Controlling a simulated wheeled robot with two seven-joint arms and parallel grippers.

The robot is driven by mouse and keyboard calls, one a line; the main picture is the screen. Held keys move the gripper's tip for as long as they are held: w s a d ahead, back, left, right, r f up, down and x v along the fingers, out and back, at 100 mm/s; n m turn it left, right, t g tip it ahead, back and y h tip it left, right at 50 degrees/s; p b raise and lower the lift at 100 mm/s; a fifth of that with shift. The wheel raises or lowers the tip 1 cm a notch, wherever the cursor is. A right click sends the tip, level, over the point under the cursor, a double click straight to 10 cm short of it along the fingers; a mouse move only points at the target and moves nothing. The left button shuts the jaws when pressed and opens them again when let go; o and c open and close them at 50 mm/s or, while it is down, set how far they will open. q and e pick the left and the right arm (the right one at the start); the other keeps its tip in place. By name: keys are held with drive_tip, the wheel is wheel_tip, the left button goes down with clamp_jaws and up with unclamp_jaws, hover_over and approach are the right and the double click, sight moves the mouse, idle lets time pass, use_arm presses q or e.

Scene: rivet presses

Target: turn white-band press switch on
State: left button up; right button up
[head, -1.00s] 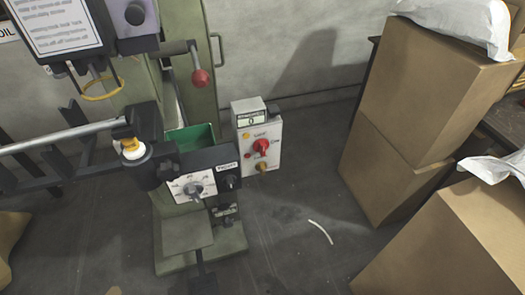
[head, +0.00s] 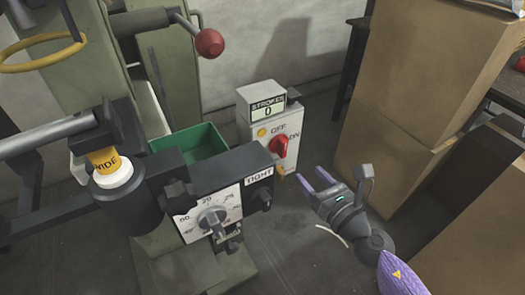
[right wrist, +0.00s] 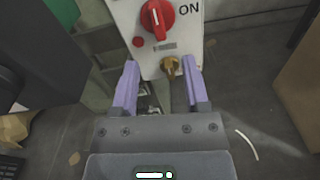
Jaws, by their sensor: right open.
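The press (head: 130,190) has a white band (head: 115,178) below a yellow "WIDE" collar. To its right stands a light grey control box (head: 262,125) with a red rotary switch (head: 279,146), marked OFF above and ON to the right. In the right wrist view the red switch (right wrist: 157,18) has its white mark upright, away from ON. My right gripper (head: 309,177), with purple fingers, is open and empty, below and right of the switch. In the right wrist view its fingers (right wrist: 160,64) are apart, below the switch, near a brass knob (right wrist: 170,66). My left gripper is not in view.
A stroke counter (head: 267,108) tops the box. A dark TIGHT dial unit (head: 225,190) juts out left of my gripper. A red-ball lever (head: 209,43) is above. Cardboard boxes (head: 420,80) stand at right. Floor between is open, with a white strip (head: 333,235).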

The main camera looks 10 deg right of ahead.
sight(286, 145)
drive_tip(key=shift+n, duration=0.6)
drive_tip(key=x, duration=0.3)
drive_tip(key=r+x, duration=0.1)
drive_tip(key=x, duration=0.5)
drive_tip(key=shift+a+r+b, duration=0.1)
drive_tip(key=shift+r+b, duration=0.15)
drive_tip(key=shift+b, duration=0.15)
drive_tip(key=shift+w+a, duration=0.2)
drive_tip(key=shift+w, duration=0.2)
drive_tip(key=shift+r, duration=0.1)
drive_tip(key=shift+c, duration=1.6)
drive_tip(key=c, duration=0.5)
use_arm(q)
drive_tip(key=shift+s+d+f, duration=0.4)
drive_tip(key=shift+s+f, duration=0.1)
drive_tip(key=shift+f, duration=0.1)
use_arm(e)
clamp_jaws()
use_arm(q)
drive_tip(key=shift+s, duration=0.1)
